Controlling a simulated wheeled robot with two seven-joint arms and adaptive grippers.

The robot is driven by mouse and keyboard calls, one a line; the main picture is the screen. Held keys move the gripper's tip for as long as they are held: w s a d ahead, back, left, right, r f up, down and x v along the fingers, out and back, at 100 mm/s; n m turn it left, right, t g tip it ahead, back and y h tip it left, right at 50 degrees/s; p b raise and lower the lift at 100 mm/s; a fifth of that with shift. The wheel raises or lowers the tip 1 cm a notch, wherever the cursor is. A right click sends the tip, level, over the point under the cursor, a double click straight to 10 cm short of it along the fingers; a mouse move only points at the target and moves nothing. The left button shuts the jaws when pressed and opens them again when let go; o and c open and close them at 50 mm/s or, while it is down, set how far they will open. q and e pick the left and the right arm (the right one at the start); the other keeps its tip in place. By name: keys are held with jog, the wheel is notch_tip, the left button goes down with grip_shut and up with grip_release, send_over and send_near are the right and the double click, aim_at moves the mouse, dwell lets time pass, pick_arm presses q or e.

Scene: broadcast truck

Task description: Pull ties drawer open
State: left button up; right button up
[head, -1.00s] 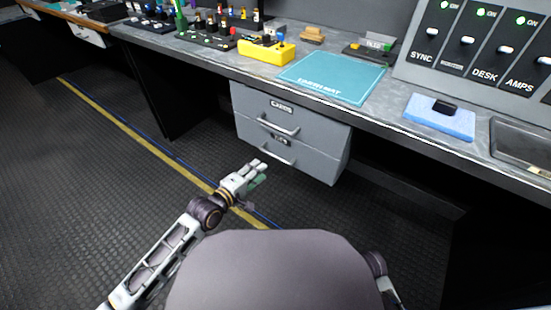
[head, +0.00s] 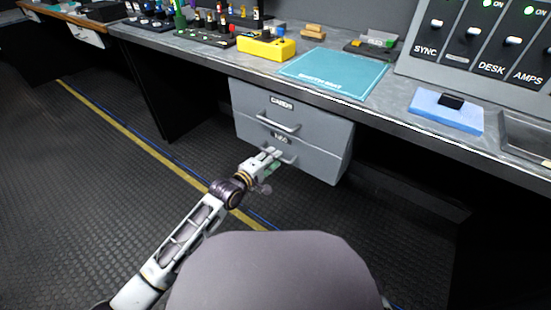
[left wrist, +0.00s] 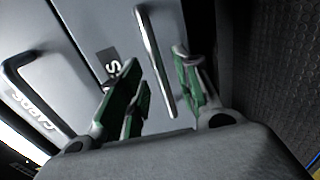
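A grey two-drawer unit hangs under the desk. Its upper drawer (head: 300,112) is labelled CARDS. The lower drawer (head: 318,165) has a small label too blurred to read surely. Both look shut. My left gripper (head: 275,154) is at the lower drawer's handle, partly covering it in the head view. In the left wrist view, the left gripper (left wrist: 157,66) is open, its green-padded fingers either side of the lower handle (left wrist: 150,48). A gap shows between bar and fingers; I cannot tell whether either touches. My right gripper is not in view.
The desk (head: 225,58) overhangs the unit. On it lie a teal mat (head: 335,73), a yellow box (head: 266,49) and a blue pad (head: 446,111). The dark floor (head: 90,190) in front of the drawers is clear, with a yellow stripe.

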pick_arm(q)
jog(key=shift+b+x, duration=0.4)
jog(key=shift+x, duration=0.85)
jog(key=shift+c, duration=0.2)
grip_shut()
